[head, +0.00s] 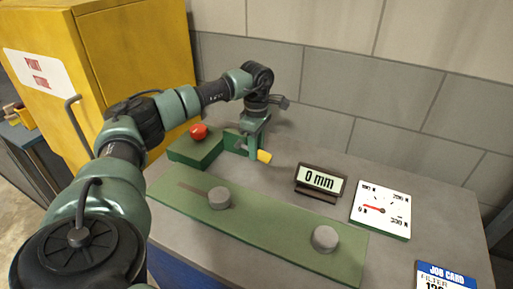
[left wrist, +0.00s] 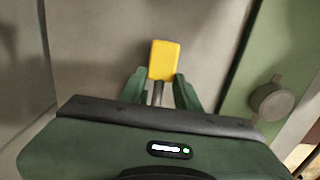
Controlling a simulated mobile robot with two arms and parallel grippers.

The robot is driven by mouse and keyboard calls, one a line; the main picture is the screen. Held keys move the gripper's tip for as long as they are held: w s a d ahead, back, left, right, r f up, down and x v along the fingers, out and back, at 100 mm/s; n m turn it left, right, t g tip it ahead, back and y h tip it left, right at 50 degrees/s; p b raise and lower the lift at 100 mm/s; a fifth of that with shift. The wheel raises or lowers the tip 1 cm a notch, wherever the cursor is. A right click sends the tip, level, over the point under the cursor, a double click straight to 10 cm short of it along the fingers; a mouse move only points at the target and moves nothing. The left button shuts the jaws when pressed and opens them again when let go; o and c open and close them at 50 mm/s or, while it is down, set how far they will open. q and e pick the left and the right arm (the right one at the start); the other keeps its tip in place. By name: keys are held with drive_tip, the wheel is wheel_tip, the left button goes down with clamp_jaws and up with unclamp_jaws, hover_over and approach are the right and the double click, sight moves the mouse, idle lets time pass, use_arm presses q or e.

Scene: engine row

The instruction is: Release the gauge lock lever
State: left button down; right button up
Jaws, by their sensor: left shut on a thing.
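The gauge lock lever (head: 264,156) shows as a yellow tip at the right end of my left gripper, above the grey bench top. In the left wrist view the lever's yellow block (left wrist: 164,60) sits on a thin metal shaft between the two green fingers. My left gripper (head: 250,146) is shut on the lever; it also shows in the left wrist view (left wrist: 160,88). The lever's base is hidden by the gripper. My right gripper is in neither view.
A green box with a red button (head: 198,131) stands left of the gripper. In front lies a green rail (head: 270,239) with two grey round posts. A display (head: 321,180) reads 0 mm, beside a dial plate (head: 382,212). A yellow cabinet (head: 135,60) stands at left.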

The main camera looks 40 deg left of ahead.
sight(261, 153)
use_arm(q)
drive_tip(key=shift+r+h, duration=0.15)
drive_tip(key=shift+h, duration=0.15)
drive_tip(key=shift+a+r+t+h, duration=0.2)
drive_tip(key=shift+r+t+h, duration=0.25)
drive_tip(key=shift+h, duration=0.35)
drive_tip(key=r+h+b, duration=0.1)
drive_tip(key=h, duration=0.1)
drive_tip(key=a+t+h+b, duration=0.1)
drive_tip(key=shift+s+r+h, duration=0.15)
drive_tip(key=shift+r+h, duration=0.2)
drive_tip(key=shift+h, duration=0.05)
drive_tip(key=shift+a+r+t+h+b, duration=0.15)
drive_tip(key=shift+r+t+h+b, duration=0.15)
drive_tip(key=shift+h, duration=0.4)
drive_tip(key=shift+a+r, duration=0.2)
drive_tip(key=shift+r, duration=0.2)
drive_tip(key=shift+s+a+r, duration=0.1)
drive_tip(key=shift+s+a, duration=0.05)
drive_tip(key=c, duration=1)
unclamp_jaws()
drive_tip(key=shift+s+a, duration=0.1)
